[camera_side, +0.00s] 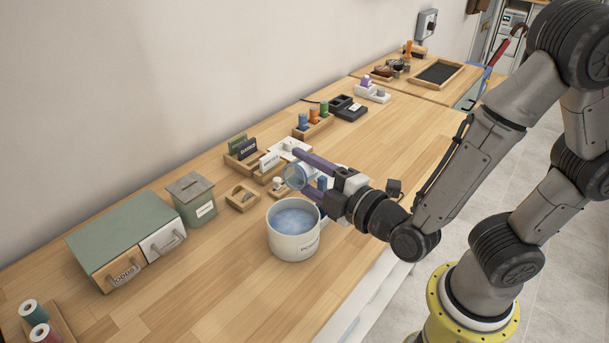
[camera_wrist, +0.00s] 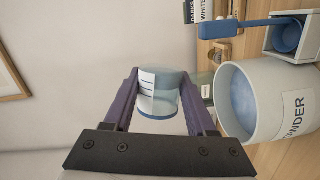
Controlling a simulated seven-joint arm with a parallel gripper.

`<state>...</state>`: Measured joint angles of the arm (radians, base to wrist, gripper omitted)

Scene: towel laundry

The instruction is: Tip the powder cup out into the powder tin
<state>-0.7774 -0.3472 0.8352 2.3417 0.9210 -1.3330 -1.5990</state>
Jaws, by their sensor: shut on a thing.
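My gripper (camera_side: 302,174) is shut on the powder cup (camera_side: 294,177), a small clear cup with a pale label. The cup also shows between the purple fingers in the wrist view (camera_wrist: 159,93). It is tilted onto its side, above the powder tin and apart from it. I cannot tell how much powder is in the cup. The powder tin (camera_side: 294,247) is a wide white tub, upright and open on the table, with pale blue powder inside. In the wrist view the tin (camera_wrist: 279,112) is at the right and its label reads "POWDER".
A grey-green lidded box (camera_side: 192,202) and a green cabinet with drawers (camera_side: 128,232) stand left of the tin. A small wooden tray (camera_side: 242,197) and card holders (camera_side: 245,150) are behind it. A blue-handled tool (camera_wrist: 225,28) rests near the tin.

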